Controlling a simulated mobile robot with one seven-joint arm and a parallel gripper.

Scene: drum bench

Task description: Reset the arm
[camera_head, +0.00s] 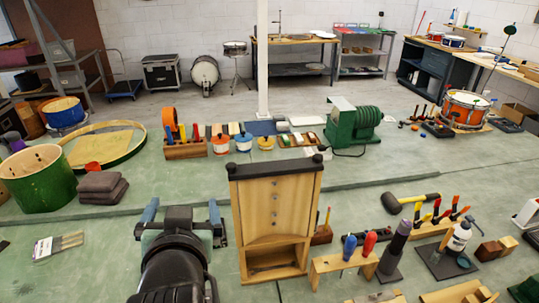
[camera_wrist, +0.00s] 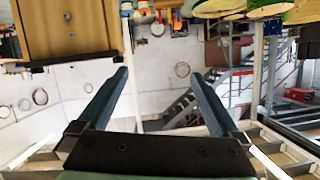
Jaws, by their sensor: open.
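My gripper (camera_head: 182,210) is in the lower left middle of the head view, above the green bench top. Its two blue-grey fingers stand wide apart, and nothing shows between them. The wrist view also shows my gripper (camera_wrist: 160,75) open and empty, with background walls and floor seen upside down beyond the fingers. My black arm rises from the bottom edge of the head view and hides the bench beneath it. A wooden cabinet (camera_head: 274,215) with small knobs and a black top stands upright just right of my gripper, apart from it.
A green drum shell (camera_head: 38,180), dark folded pads (camera_head: 101,188) and a large hoop (camera_head: 105,148) lie to the left. A green motor machine (camera_head: 352,126) stands at the back. Tool holders, a mallet (camera_head: 410,202) and bottles crowd the right.

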